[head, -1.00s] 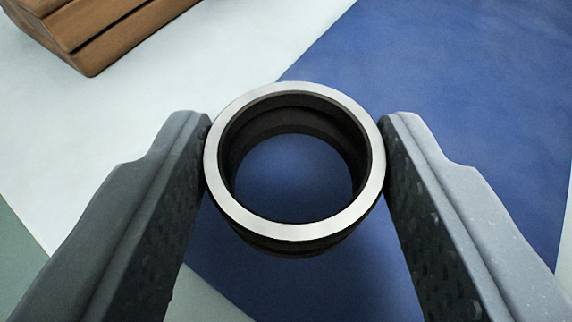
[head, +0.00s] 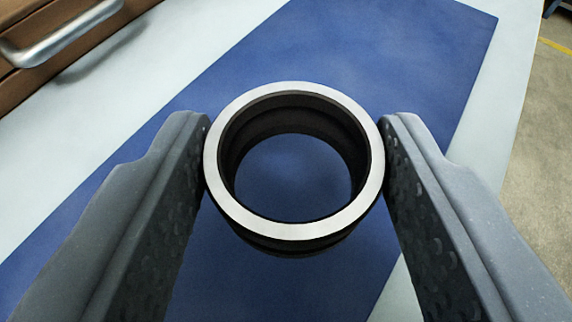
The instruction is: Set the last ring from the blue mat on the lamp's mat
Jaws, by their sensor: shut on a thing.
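My gripper (head: 295,165) is shut on the ring (head: 228,218), with one finger against its left side and one against its right. The ring is dark with a bright metal upper rim, and its open hole faces me. The blue mat (head: 400,60) lies below and behind the ring and shows through the hole. No other ring shows on the visible part of the mat. The lamp and its mat are not in view.
A brown wooden box or drawer front (head: 100,30) with a metal handle (head: 60,38) stands at the top left. The pale table top (head: 215,50) surrounds the mat. Its right edge drops to a floor (head: 545,130) with a yellow line.

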